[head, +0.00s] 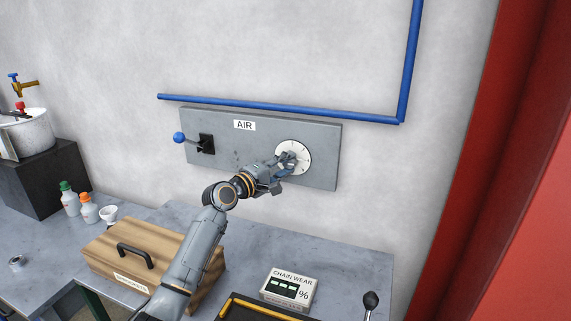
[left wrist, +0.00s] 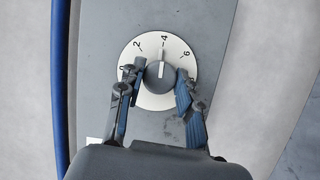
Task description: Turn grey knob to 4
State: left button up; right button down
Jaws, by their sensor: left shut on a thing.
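The grey knob (left wrist: 159,77) sits at the centre of a white round dial (left wrist: 150,45) on the grey panel. In the left wrist view the dial shows 2, 4 and 6; its lower part is partly behind the fingers. The knob's white pointer line points up, at or very near the 4. My left gripper (left wrist: 160,82) has its fingers on both sides of the knob and is shut on it. In the head view my left gripper (head: 282,172) covers part of the dial (head: 302,151). My right gripper is not in view.
The AIR panel (head: 325,165) also carries a blue-balled lever (head: 180,138) at left. A blue pipe (head: 280,107) runs just above it. Below stand a wooden box (head: 110,248), a chain wear box (head: 290,287) and a dark-knobbed lever (head: 370,301). Bottles and a cup stand left.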

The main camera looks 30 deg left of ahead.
pick_arm(q)
jog(key=shift+m, duration=0.3)
dwell(0.4)
jog(key=o, duration=1.1)
jog(key=shift+o, duration=0.2)
jog(key=shift+s, duration=0.15)
jog(key=s+a, duration=0.1)
jog(key=s, duration=1)
jog(key=shift+s+a+r, duration=0.2)
jog(key=shift+s+a, duration=0.05)
jog(key=shift+a, duration=0.15)
